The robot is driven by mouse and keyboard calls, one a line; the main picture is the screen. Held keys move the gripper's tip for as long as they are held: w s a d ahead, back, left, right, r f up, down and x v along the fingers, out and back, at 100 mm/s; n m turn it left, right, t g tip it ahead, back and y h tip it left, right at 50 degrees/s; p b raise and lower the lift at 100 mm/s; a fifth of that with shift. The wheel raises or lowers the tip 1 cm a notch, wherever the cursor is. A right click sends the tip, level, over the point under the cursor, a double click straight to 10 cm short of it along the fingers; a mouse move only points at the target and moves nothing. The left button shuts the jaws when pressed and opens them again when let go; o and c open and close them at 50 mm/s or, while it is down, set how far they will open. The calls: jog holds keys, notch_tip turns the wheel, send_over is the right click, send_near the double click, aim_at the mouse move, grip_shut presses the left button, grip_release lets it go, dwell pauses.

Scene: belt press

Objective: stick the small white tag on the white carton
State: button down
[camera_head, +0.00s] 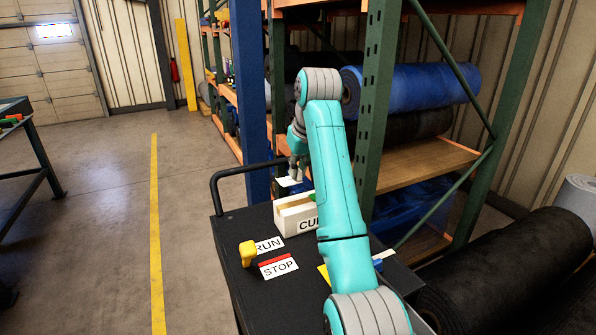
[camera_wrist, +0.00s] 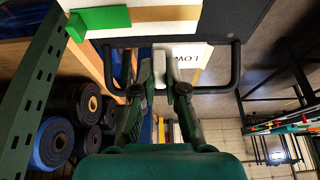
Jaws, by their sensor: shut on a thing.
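My gripper (camera_head: 297,160) is over the far end of a dark cart, partly behind my own arm. In the wrist view my gripper (camera_wrist: 172,75) has its fingers close together on a small white tag (camera_wrist: 190,52) with dark letters and a yellow stripe. The tag (camera_head: 289,182) also shows just under the fingers in the head view. A white carton (camera_head: 293,222) with dark letters stands on the cart, nearer than the gripper; my arm hides its right part. The tag is apart from the carton's lettered face. The carton's edge (camera_wrist: 165,28) seems to show at the top of the wrist view.
The cart top (camera_head: 237,225) carries a RUN card (camera_head: 270,245), a STOP card (camera_head: 279,267) and a yellow block (camera_head: 248,253). The cart's handle (camera_head: 228,174) and a blue rack post (camera_head: 248,80) are close to the gripper.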

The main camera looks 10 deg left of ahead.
aim_at(296, 201)
jog(key=shift+f, duration=0.15)
jog(key=shift+f, duration=2.85)
jog(key=shift+f, duration=0.65)
jog(key=c, duration=1.1)
grip_release()
jog(key=shift+r, duration=0.1)
jog(key=shift+c, duration=0.2)
